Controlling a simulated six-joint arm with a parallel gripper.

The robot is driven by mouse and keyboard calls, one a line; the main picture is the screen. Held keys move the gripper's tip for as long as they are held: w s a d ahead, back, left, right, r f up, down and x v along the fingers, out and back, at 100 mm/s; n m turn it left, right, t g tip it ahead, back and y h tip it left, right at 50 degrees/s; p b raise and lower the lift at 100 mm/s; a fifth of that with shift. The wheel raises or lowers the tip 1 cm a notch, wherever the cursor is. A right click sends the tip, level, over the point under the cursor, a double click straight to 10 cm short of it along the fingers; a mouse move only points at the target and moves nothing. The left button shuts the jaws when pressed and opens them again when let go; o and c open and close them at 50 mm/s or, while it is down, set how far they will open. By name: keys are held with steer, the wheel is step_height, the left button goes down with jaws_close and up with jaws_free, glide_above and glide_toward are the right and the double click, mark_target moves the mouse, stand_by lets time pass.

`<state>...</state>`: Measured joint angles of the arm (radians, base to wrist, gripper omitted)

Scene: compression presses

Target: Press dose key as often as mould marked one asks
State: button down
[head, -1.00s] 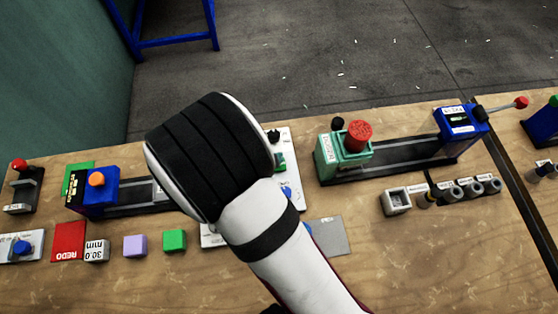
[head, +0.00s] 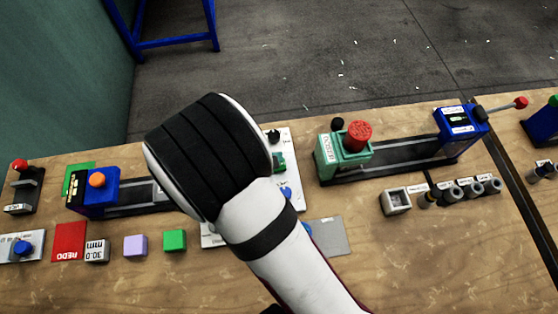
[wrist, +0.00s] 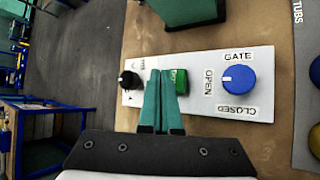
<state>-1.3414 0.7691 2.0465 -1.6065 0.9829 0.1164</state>
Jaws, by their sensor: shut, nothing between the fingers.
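My gripper (wrist: 164,78) is shut and empty, with its teal fingers side by side in the wrist view. Its tips are over the white panel, right beside a small green key (wrist: 180,82); I cannot tell whether they touch it. The green key also shows in the head view (head: 279,162), at the edge of my arm, which hides the gripper there. The panel (head: 293,150) also carries a black knob (wrist: 129,80) and a blue knob (wrist: 238,78) marked GATE, OPEN and CLOSED. No mark "one" is readable on any mould.
A teal press (head: 328,160) with a red top stands right of the panel. A blue press (head: 98,202) with an orange knob stands left. Small cubes and a red REDO plate (head: 69,242) lie in front. Several cylinders in a row (head: 473,190) are at right.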

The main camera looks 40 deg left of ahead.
steer(key=shift+f, duration=1)
steer(key=shift+d, duration=0.1)
steer(key=shift+s+d, duration=0.25)
steer(key=shift+r, duration=2.55)
